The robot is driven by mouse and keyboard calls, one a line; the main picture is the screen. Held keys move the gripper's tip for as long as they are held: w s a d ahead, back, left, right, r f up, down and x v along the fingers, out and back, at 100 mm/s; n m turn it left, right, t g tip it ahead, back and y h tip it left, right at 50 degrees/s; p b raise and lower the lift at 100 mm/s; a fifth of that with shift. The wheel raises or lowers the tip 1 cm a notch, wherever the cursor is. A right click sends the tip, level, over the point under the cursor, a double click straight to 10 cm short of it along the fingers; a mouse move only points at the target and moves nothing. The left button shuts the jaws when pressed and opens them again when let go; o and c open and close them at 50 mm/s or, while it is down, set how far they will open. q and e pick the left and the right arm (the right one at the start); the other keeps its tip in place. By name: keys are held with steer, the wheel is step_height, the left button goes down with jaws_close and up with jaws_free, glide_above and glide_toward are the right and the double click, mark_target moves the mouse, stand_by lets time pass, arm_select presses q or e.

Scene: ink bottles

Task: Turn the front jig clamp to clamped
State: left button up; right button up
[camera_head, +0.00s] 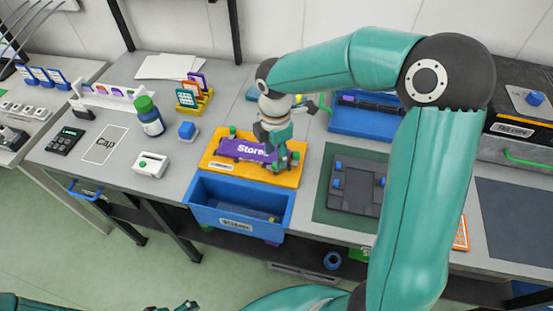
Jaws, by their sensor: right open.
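My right gripper (273,148) is open and points down over the orange board (209,163). It stands at the right end of a purple piece (238,150) marked "Store" on that board. Green knobs (232,130) show at the board's edge, and another green part (294,157) shows beside the gripper. A dark grey plate (352,192) with blue knobs (337,183) lies on a dark green mat (325,208). I cannot tell which of these parts is the front jig clamp or how it is turned. Dark tips of my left gripper (185,305) show at the bottom edge.
A blue open drawer (288,213) juts out below the orange board. A blue tray (350,123) lies behind the mat. My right arm hides part of the bench.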

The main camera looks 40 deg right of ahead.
mark_target(273, 166)
steer(key=shift+f, duration=1.75)
